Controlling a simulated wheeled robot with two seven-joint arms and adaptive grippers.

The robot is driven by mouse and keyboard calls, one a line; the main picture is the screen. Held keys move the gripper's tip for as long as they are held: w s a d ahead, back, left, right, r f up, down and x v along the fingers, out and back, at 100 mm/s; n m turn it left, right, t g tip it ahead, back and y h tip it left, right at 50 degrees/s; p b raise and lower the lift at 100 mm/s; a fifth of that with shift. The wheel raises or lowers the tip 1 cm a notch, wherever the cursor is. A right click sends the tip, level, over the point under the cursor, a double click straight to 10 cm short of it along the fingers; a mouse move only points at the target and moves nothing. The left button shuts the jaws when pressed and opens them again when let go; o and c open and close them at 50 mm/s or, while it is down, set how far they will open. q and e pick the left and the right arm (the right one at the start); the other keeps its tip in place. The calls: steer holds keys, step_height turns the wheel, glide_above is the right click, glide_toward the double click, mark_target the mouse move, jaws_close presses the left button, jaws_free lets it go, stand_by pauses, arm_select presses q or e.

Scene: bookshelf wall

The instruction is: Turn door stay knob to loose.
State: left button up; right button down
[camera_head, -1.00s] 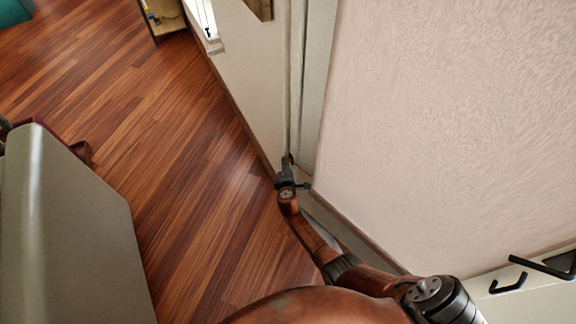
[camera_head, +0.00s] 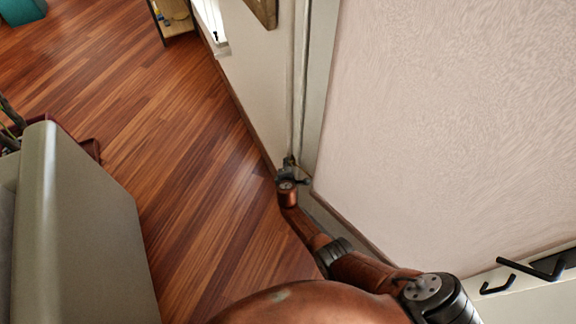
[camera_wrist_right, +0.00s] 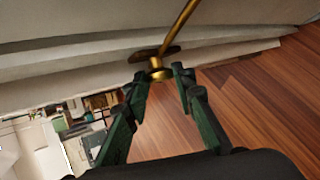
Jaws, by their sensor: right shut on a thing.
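The brass door stay knob (camera_wrist_right: 156,73) is at the upper middle of the right wrist view. In the head view my right gripper (camera_head: 288,175) is low at the wall, by the pale upright frame. There it is small and the knob cannot be made out. My left gripper is in neither view.
A pale textured panel (camera_head: 450,120) fills the right of the head view, close to my right arm. Black hooks (camera_head: 530,270) are at lower right. A grey-green cabinet-like piece (camera_head: 85,220) stands at left. Open wooden floor (camera_head: 190,140) lies between.

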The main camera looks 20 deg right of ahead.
steer(key=shift+s+f, duration=0.1)
steer(key=shift+f, duration=0.05)
steer(key=c, duration=1.6)
jaws_free()
steer(key=shift+v, duration=4)
